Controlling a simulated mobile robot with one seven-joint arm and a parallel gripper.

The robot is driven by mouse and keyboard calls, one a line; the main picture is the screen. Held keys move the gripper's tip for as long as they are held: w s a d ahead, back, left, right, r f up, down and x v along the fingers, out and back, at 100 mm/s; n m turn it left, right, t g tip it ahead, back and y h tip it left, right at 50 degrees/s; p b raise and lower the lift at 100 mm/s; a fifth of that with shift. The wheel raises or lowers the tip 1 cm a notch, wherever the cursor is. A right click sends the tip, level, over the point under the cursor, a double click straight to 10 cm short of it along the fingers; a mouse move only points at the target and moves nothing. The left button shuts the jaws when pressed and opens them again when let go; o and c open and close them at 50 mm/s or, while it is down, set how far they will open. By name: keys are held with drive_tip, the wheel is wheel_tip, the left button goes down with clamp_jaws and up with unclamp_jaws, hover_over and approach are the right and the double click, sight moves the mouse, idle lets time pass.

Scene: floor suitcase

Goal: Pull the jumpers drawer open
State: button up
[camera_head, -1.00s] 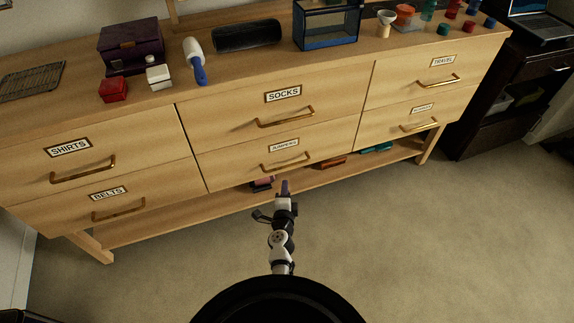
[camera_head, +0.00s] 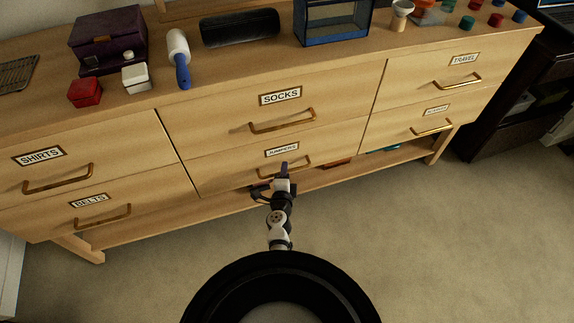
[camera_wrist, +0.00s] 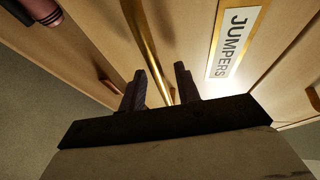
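The jumpers drawer (camera_head: 240,172) is the lower middle drawer of the wooden dresser, and its front is flush and shut. Its label (camera_head: 282,149) also reads JUMPERS in the wrist view (camera_wrist: 233,40). Its brass bar handle (camera_head: 302,163) is partly hidden behind my gripper (camera_head: 284,170). In the wrist view the handle (camera_wrist: 146,40) runs lengthwise toward the gap between the two dark fingers of my gripper (camera_wrist: 160,84). The fingers are apart, with the bar showing between them. I cannot tell whether either finger touches it.
The socks drawer (camera_head: 225,115) is above, the belts drawer (camera_head: 150,190) to the left. All drawers look shut. A low shelf (camera_head: 200,217) runs beneath. Items including a lint roller (camera_head: 180,58) stand on top. The carpet (camera_head: 450,240) in front is clear.

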drive_tip(key=shift+w+f, duration=0.1)
drive_tip(key=shift+w, duration=0.3)
clamp_jaws()
